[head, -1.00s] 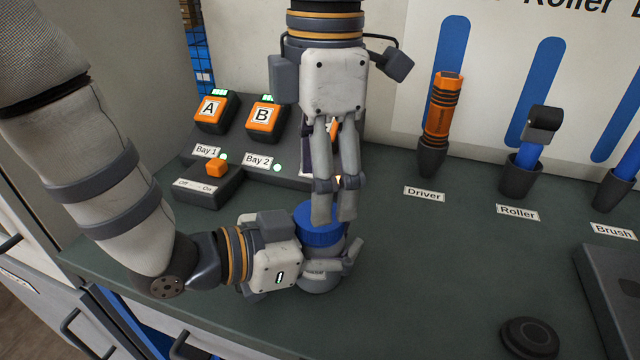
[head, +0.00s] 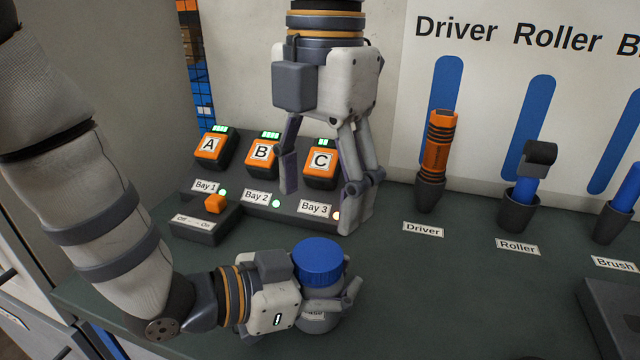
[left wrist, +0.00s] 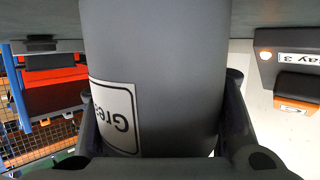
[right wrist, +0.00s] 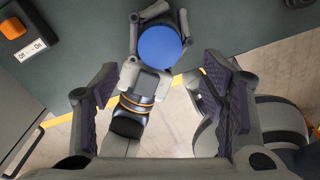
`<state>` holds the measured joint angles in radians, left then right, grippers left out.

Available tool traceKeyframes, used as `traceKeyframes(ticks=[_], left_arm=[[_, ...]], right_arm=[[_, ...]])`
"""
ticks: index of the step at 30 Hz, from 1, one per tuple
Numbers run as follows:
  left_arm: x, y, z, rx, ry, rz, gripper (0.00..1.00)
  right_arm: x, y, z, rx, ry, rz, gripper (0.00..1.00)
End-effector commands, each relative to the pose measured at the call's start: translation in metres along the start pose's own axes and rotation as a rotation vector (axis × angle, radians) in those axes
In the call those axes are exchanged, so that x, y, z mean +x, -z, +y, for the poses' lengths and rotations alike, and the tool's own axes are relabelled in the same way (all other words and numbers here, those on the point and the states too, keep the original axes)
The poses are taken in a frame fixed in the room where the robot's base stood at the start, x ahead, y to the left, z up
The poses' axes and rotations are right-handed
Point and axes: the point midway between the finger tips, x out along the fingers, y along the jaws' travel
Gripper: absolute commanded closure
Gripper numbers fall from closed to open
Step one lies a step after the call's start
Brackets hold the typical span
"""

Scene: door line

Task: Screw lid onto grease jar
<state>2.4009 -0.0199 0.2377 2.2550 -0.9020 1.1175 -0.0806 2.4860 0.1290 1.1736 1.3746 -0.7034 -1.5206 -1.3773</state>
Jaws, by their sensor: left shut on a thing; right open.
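The grey grease jar (head: 318,318) stands upright on the bench, with the blue lid (head: 319,261) on its mouth. I cannot tell how tightly the lid is seated. My left gripper (head: 338,304) is shut around the jar's body from the left. The jar with part of its label fills the left wrist view (left wrist: 155,80). My right gripper (head: 325,203) is open and empty, raised above and behind the jar, apart from the lid. In the right wrist view the lid (right wrist: 160,48) shows from above, beyond and between the open fingers (right wrist: 160,90).
Behind the jar is a charger with batteries A (head: 211,148), B (head: 262,155) and C (head: 321,162), and an orange switch box (head: 205,223). To the right, the driver (head: 438,150), roller (head: 524,180) and brush (head: 627,195) stand in holders.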

Motion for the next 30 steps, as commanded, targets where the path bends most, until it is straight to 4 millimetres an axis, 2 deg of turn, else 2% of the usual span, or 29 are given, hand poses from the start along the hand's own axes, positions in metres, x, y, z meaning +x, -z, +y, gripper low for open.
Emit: traceKeyframes(ticks=[5,10,15,20,27,29,30], left_arm=[[0.000,-0.001,0.000,-0.002,0.000,-0.003,1.00],[0.000,-0.002,0.000,-0.002,-0.001,-0.003,1.00],[0.000,-0.002,0.000,-0.002,-0.001,-0.003,1.00],[0.000,-0.002,0.000,-0.002,-0.001,-0.004,1.00],[0.000,-0.002,0.000,-0.002,0.000,-0.004,1.00],[0.000,-0.002,0.000,-0.002,0.000,-0.004,1.00],[0.000,-0.002,0.000,-0.002,0.000,-0.004,1.00]], right_arm=[[0.019,0.000,0.000,-0.001,0.005,0.002,0.34],[0.050,0.000,-0.001,0.000,0.005,0.003,0.34],[0.072,0.000,0.000,0.002,0.002,0.003,0.34],[0.080,0.000,0.000,0.002,0.001,0.002,0.34],[0.081,0.000,0.000,0.002,0.001,0.001,0.34],[0.081,0.000,0.000,0.002,0.001,0.001,0.45],[0.081,0.000,0.000,0.002,0.001,0.001,0.54]])
